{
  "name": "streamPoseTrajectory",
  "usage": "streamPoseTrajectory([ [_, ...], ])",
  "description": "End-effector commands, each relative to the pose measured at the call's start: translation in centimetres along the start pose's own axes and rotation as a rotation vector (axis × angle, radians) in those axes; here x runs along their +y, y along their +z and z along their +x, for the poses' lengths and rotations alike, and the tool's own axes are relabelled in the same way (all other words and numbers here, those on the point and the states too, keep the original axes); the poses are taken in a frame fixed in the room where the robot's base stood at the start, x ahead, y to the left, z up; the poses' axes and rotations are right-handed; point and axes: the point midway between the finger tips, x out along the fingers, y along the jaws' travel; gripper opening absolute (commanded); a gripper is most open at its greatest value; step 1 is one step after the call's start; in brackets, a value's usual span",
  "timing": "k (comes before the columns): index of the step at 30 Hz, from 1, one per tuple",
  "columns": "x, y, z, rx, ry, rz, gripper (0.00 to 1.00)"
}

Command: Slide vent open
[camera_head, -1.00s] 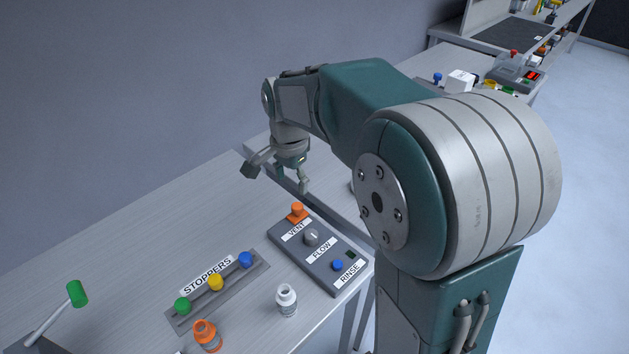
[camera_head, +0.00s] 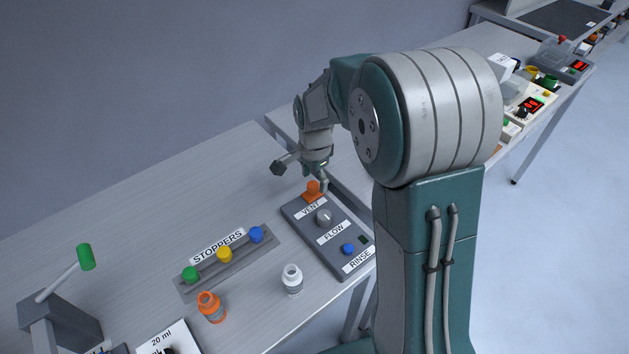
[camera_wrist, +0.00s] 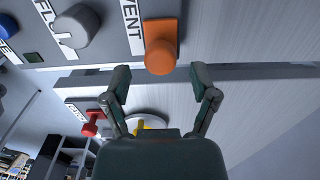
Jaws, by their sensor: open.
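The orange vent slider (camera_head: 313,189) stands at the far end of the grey control panel (camera_head: 352,270), beside the VENT label. It also shows in the wrist view (camera_wrist: 161,48), just beyond the fingertips. My gripper (camera_head: 316,180) is over that end of the panel. In the wrist view my gripper (camera_wrist: 158,80) is open, its two fingers apart, with the orange slider ahead between their tips. I see no contact with the slider. In the head view the fingers partly overlap the slider's surroundings.
The panel also has a grey FLOW knob (camera_head: 324,217) and a blue RINSE button (camera_head: 348,249). Left are the stopper rack (camera_head: 188,291), a white bottle (camera_head: 292,280), an orange bottle (camera_head: 211,307) and a green-tipped lever (camera_head: 85,257). The table behind the rack is clear.

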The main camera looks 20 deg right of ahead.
Motion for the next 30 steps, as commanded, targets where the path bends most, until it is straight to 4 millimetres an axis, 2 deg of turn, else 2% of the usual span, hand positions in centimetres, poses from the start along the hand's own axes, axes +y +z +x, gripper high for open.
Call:
streamPoseTrajectory([
  [4,0.0,0.1,1.1,0.0,0.001,-0.001,0.76],
  [12,0.0,0.1,1.2,0.0,0.0,-0.001,0.76],
  [17,0.0,0.0,1.2,0.0,-0.001,0.0,0.05],
  [18,0.0,0.0,1.2,0.0,-0.001,-0.001,0.0],
  [24,-0.1,0.4,1.2,0.001,-0.001,-0.002,0.0],
  [30,-0.1,3.7,1.2,0.0,-0.001,-0.006,0.0],
])
